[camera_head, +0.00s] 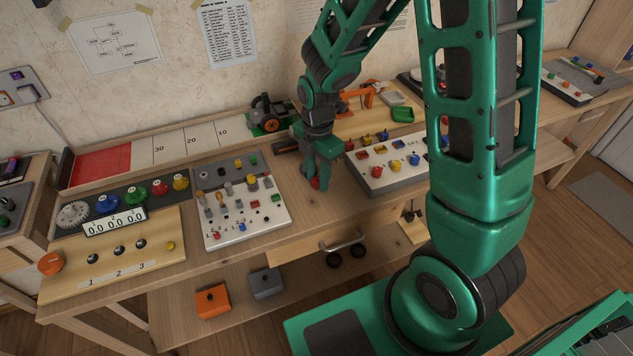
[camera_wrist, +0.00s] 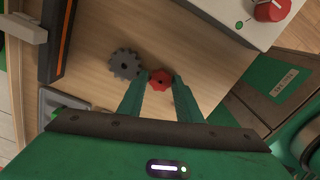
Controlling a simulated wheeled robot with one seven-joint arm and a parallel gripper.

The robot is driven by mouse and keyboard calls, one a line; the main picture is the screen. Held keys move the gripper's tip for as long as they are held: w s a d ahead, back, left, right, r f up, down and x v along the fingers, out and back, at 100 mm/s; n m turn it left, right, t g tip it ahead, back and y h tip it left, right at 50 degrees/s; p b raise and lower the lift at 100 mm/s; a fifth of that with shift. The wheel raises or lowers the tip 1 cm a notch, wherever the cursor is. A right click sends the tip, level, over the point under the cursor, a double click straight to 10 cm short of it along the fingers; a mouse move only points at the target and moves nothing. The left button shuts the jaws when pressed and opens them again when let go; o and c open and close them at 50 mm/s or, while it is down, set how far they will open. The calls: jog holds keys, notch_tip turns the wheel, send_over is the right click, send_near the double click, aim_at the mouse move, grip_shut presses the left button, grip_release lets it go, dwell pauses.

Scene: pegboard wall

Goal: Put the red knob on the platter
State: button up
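A small red knob (camera_wrist: 160,80) with a lobed edge shows between my fingertips in the wrist view. In the head view a bit of it (camera_head: 315,183) shows low at the fingertips, close to the bench top. My gripper (camera_wrist: 160,84) points down with its fingers apart, one on each side of the red knob; I see no clear grip on it. My gripper (camera_head: 317,181) also shows in the head view. A dark round disc (camera_head: 408,79) at the back right, partly hidden by my arm, may be the platter.
A grey gear (camera_wrist: 125,65) lies beside the red knob. A panel with coloured parts (camera_head: 372,180) stands right of my gripper, another panel (camera_head: 258,222) left. In the wrist view a larger red dial (camera_wrist: 271,10) sits on a light box.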

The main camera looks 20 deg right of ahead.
jog(key=c, duration=0.7)
jog(key=shift+r, duration=0.15)
jog(key=shift+c, duration=0.2)
